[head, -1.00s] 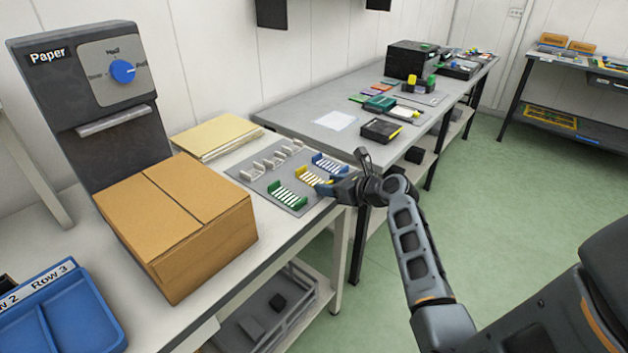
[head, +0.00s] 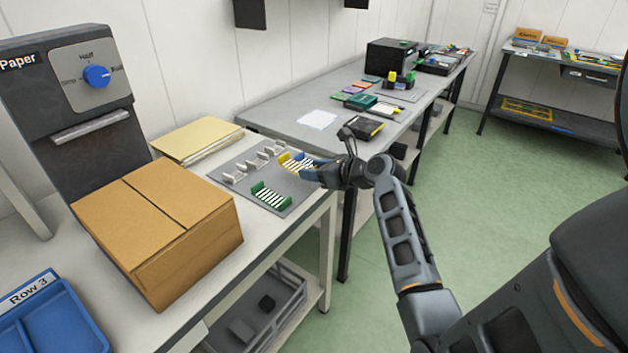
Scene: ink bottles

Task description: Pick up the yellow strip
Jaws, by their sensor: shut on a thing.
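The yellow strip (head: 284,158), a yellow-ended piece with white bars, shows just left of my gripper's tip in the head view. My gripper (head: 308,173) is shut on it and holds it slightly above the grey plate (head: 293,197). The gripper's fingers and wrist hide part of the strip's right side. A blue strip (head: 313,160) lies right behind it, mostly covered by the yellow strip and my gripper. A green strip (head: 271,195) with white bars sits on the plate, nearer and apart from my gripper.
Several pale holders (head: 247,166) stand along the plate's back left. A cardboard box (head: 165,225) and a stack of yellowish paper (head: 197,140) are to the left. A second table (head: 285,117) with a black-and-yellow box (head: 362,129) runs behind my gripper.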

